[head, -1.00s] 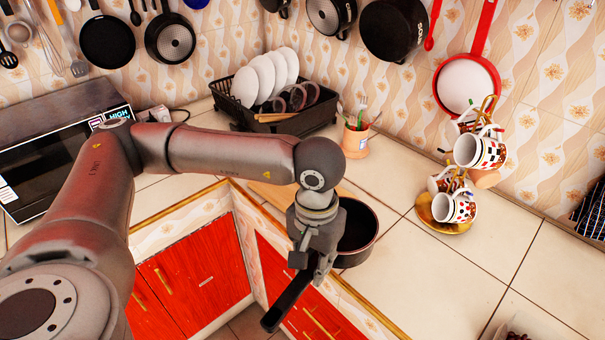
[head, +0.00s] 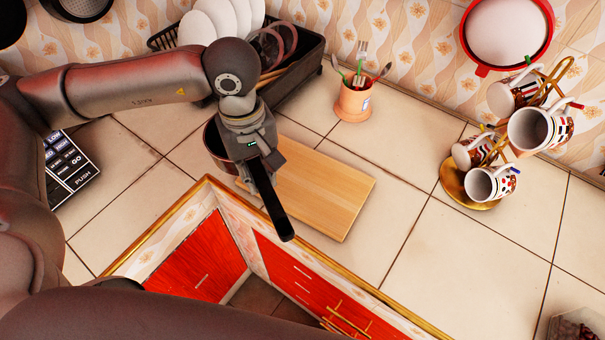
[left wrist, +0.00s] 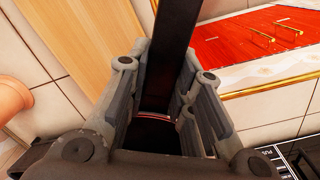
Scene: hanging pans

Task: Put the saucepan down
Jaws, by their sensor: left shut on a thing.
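The dark saucepan (head: 213,143) is in the head view, largely hidden behind my left gripper (head: 262,180). My left gripper is shut on its long black handle (head: 280,222), which points toward the bottom right. In the left wrist view the handle (left wrist: 174,40) runs between the two fingers of the gripper (left wrist: 165,75). The pan is over the counter corner at the left end of a wooden board (head: 325,190). I cannot tell whether its base touches the counter or board. My right gripper is not in view.
A dish rack (head: 300,75) with plates stands behind. A utensil cup (head: 353,103) is right of it, and a mug stand (head: 470,190) with mugs stands farther right. The board's right part and the tiled counter (head: 420,170) around it are clear. Red cabinets (head: 205,265) lie below the edge.

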